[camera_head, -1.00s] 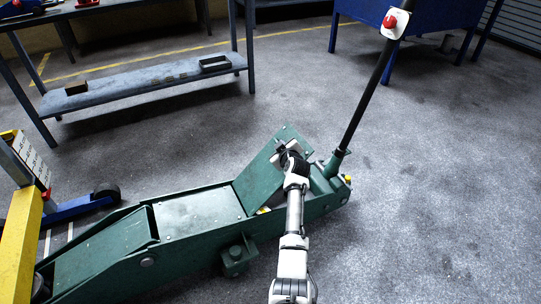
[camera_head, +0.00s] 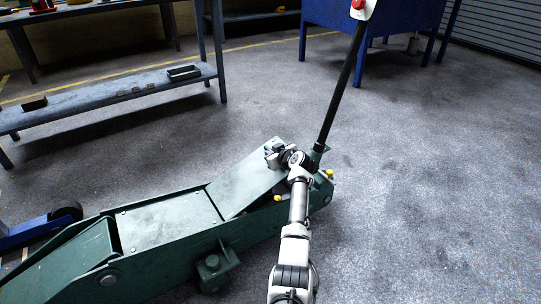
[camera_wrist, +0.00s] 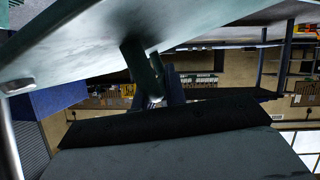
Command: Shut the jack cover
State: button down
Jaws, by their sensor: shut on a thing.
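The green jack cover (camera_head: 243,182) is a flat plate hinged on the green trolley jack (camera_head: 165,258). It stands partly open, tilted up, with its free edge raised toward the handle end. My gripper (camera_head: 275,155) is at the upper free edge of the cover and is shut on it. The fingertips are small and partly hidden in the head view. In the wrist view a pale plate that looks like the cover (camera_wrist: 85,40) slants across the top left.
The jack's black handle (camera_head: 340,95) rises close behind my gripper. A yellow-topped knob (camera_head: 330,173) sits near the handle's foot. A shelf bench (camera_head: 110,100) and a blue bench (camera_head: 380,15) stand behind. The floor at right is clear.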

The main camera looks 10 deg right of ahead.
dwell(0.3)
jog(key=c, duration=1.5)
grip_release()
jog(key=shift+o, duration=0.2)
jog(key=shift+s+r, duration=0.1)
